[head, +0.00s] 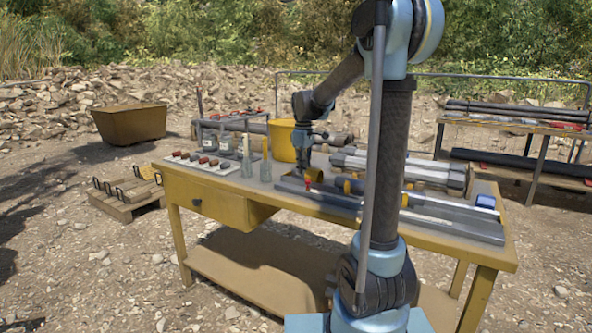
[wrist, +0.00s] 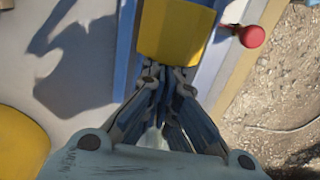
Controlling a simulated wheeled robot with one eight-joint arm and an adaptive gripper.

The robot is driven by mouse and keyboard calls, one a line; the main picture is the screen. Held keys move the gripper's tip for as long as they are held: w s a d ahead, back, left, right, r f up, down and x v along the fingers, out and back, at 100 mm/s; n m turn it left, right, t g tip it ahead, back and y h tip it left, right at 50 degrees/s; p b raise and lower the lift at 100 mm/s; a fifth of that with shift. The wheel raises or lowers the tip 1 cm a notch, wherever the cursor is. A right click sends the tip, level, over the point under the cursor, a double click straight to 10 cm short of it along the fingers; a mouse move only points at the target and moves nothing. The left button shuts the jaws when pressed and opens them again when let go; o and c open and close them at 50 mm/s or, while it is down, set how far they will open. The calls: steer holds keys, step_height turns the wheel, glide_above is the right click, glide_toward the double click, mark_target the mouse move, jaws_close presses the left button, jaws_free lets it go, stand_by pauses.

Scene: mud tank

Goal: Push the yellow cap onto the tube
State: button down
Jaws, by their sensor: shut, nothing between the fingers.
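The yellow cap (wrist: 182,30) fills the top middle of the wrist view, between long blue-grey rails. In the head view the cap (head: 314,175) sits low on the table, near the left end of the rails. My gripper (wrist: 163,74) is shut and empty. Its fingertips are at the cap's near edge in the wrist view; I cannot tell whether they touch it. In the head view my gripper (head: 296,160) points down just left of the cap. The tube's end is hidden, and I cannot tell how far the cap is on it.
A red knob (wrist: 252,36) stands beside the rail. A yellow bucket (head: 282,140) is behind my gripper. Bottles (head: 246,165) and a tray of dark red-topped pieces (head: 203,163) stand to the left on the table (head: 235,198). Large grey pipes (head: 430,172) lie behind the rails.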

mark_target(314, 177)
steer(key=s+d, duration=0.1)
steer(key=d, duration=0.1)
steer(key=s+d, duration=0.2)
steer(key=d, duration=0.1)
steer(key=s+d, duration=0.1)
steer(key=d, duration=0.1)
steer(key=shift+s+d, duration=0.15)
steer(key=shift+s, duration=0.25)
